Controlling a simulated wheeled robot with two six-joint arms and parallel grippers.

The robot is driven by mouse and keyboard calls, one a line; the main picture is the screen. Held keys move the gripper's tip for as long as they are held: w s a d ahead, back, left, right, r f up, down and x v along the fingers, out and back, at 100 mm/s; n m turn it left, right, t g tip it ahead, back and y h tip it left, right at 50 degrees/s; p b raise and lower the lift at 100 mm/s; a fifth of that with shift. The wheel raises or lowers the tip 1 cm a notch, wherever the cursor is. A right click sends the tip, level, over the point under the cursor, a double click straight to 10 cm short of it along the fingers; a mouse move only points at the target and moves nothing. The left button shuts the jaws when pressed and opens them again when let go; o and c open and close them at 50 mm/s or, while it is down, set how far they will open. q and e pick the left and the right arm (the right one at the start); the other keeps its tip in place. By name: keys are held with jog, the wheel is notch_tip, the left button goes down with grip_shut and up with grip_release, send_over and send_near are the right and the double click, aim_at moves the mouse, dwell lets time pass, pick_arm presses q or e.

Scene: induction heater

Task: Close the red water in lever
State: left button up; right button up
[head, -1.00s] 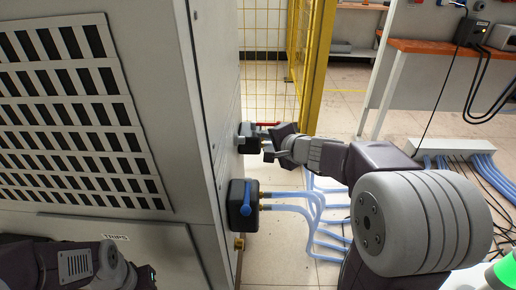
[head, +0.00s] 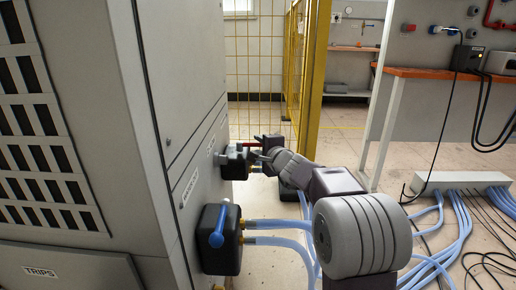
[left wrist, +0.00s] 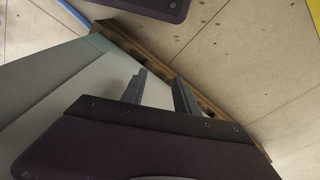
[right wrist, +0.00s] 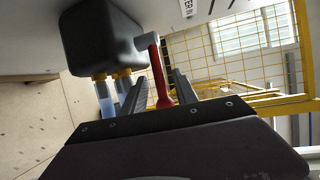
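The red lever (right wrist: 158,75) hangs from a grey pivot on a black valve box (right wrist: 98,38) in the right wrist view. The box shows in the head view (head: 235,165) on the cabinet's side, with the lever small and partly hidden by my gripper. My right gripper (right wrist: 160,88) is open, with a finger on each side of the lever and a visible gap to each. It also shows at the box in the head view (head: 262,152). My left gripper (left wrist: 158,88) is open and empty above the floor in the left wrist view; it is outside the head view.
A second black box (head: 222,250) with a blue lever (head: 218,226) sits nearer on the grey cabinet (head: 120,150). Blue hoses (head: 285,228) run from the boxes. A yellow mesh fence (head: 258,80) stands behind. An orange-topped bench (head: 440,74) is at the right.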

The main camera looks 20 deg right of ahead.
jog(key=shift+w+f, duration=0.1)
jog(key=shift+w, duration=0.6)
grip_shut()
dwell(0.9)
